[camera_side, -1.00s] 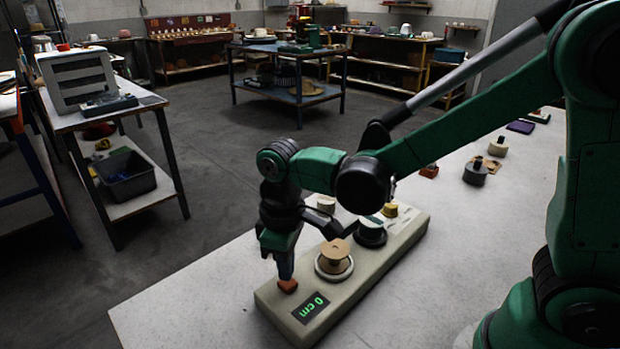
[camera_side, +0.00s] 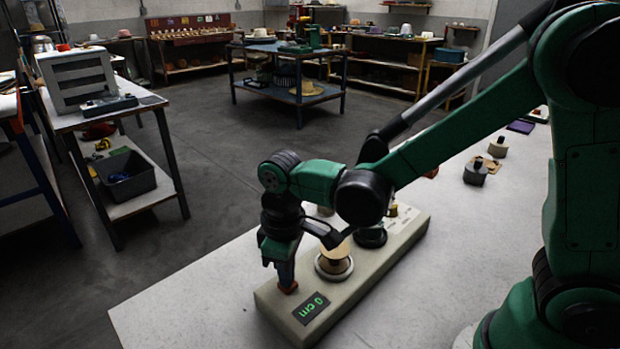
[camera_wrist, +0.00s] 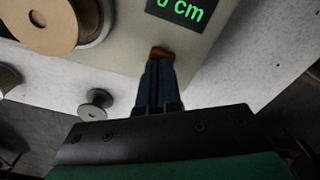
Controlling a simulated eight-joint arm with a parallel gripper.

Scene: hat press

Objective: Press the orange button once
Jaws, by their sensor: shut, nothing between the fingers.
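The orange button (camera_side: 289,289) sits at the near-left end of the long beige panel (camera_side: 390,261). The button also shows in the wrist view (camera_wrist: 160,51), just beyond my fingertips. My gripper (camera_side: 286,283) is shut and empty, pointing down over the button. Its tips appear to touch the button's top and hide part of it. In the wrist view the closed blue fingers (camera_wrist: 159,64) line up with the button. A small display (camera_side: 311,308) beside the button reads "0 cm" in green.
A tan disc on a round base (camera_side: 335,265) stands on the panel just right of my gripper. A dark round base (camera_side: 371,237) stands further along. The near table surface is clear.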

